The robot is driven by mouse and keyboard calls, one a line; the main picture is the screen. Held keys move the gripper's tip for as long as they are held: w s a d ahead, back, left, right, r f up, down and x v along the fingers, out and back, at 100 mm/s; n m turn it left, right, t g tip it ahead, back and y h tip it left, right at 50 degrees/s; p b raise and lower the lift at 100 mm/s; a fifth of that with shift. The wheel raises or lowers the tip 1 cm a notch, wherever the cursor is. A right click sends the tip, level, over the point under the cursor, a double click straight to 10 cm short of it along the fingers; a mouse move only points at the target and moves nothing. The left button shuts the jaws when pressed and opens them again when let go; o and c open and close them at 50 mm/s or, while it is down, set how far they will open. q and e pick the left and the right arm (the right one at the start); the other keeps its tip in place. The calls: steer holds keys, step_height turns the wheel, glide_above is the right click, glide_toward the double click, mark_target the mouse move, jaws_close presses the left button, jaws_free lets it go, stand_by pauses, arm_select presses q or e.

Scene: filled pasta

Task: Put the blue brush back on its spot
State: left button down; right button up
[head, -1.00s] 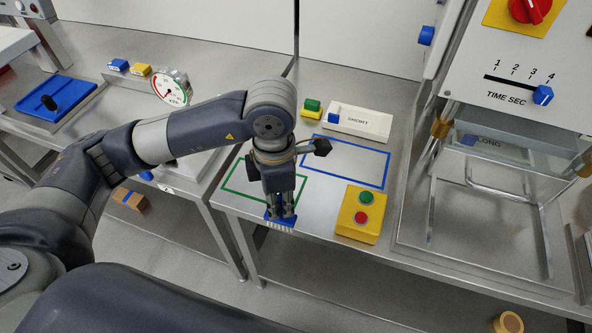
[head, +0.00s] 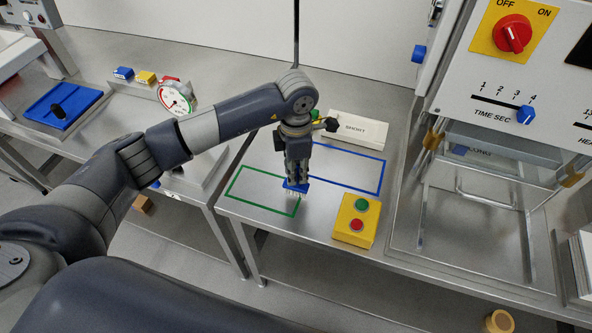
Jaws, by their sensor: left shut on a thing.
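The blue brush (head: 296,187) has a blue body and pale bristles pointing down. My left gripper (head: 297,178) points down and is shut on it. The brush shows at the right edge of the green outline (head: 238,226), near the lower left of the blue outline (head: 377,178). I cannot tell whether the bristles touch the steel table. My right gripper is not in view.
A yellow box with a green and a red button (head: 356,221) stands right of the brush. A white block marked SHORT (head: 358,128) lies behind. A machine with a red knob (head: 512,33) stands at the right. The blue outline's inside looks clear.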

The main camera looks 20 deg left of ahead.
arm_select(q)
steer(key=shift+f+p, duration=0.3)
steer(key=shift+f, duration=0.6)
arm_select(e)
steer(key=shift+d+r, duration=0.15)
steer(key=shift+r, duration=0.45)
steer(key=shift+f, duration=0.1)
arm_select(q)
steer(key=shift+f+b, duration=0.2)
steer(key=shift+b, duration=0.15)
steer(key=c, duration=1.4)
jaws_free()
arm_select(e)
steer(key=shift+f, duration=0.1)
arm_select(q)
steer(key=shift+r, duration=0.1)
